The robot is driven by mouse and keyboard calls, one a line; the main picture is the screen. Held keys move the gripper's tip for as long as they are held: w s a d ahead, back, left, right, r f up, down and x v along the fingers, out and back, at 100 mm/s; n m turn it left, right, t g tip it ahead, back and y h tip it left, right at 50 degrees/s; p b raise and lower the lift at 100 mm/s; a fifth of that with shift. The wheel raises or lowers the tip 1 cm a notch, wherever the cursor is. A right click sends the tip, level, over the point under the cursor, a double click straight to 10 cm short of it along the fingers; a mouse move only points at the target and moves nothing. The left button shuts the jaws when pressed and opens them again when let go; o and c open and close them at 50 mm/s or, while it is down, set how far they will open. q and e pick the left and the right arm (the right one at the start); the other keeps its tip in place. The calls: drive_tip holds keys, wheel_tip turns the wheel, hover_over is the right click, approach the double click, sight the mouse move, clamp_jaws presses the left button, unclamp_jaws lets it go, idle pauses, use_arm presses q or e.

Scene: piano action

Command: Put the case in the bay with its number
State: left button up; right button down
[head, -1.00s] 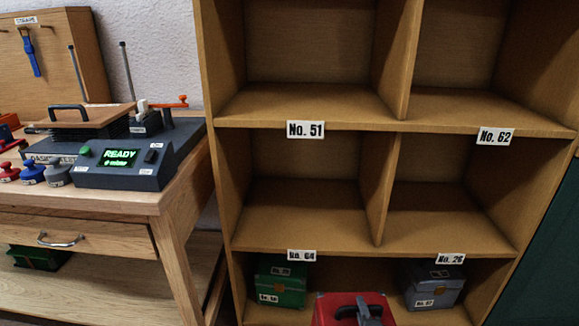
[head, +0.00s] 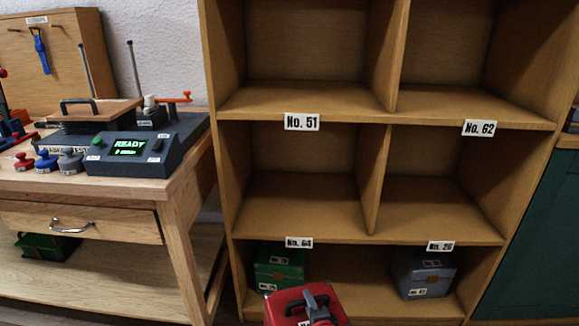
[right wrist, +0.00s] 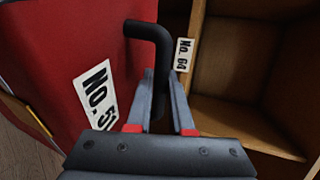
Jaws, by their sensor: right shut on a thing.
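The red case (head: 290,305) is at the bottom of the head view, in front of the shelf's lowest row. Its side label reads No. 51 in the right wrist view, where the red case (right wrist: 75,45) fills the left. My right gripper (right wrist: 161,85) is shut on the case's black handle (right wrist: 150,30). In the head view my right gripper (head: 322,314) shows only partly at the bottom edge. On the wooden shelf (head: 383,175), the No. 51 plate (head: 302,122) is on the board under the empty upper left bay. My left gripper is not in view.
Other plates read No. 62 (head: 480,127), No. 64 (head: 299,242) and No. 26 (head: 440,246). A green case (head: 278,268) and a grey case (head: 425,275) stand in the bottom row. The upper and middle bays are empty. A workbench (head: 180,185) stands at left.

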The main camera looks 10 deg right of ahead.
drive_tip(key=shift+r+p, duration=0.3)
drive_tip(key=shift+r, duration=0.25)
drive_tip(key=shift+d+r+p, duration=0.1)
drive_tip(key=shift+r+p, duration=0.25)
drive_tip(key=shift+p, duration=0.1)
wheel_tip(320, 180, up, 42)
drive_tip(key=p, duration=4.2)
drive_tip(key=shift+f, duration=0.1)
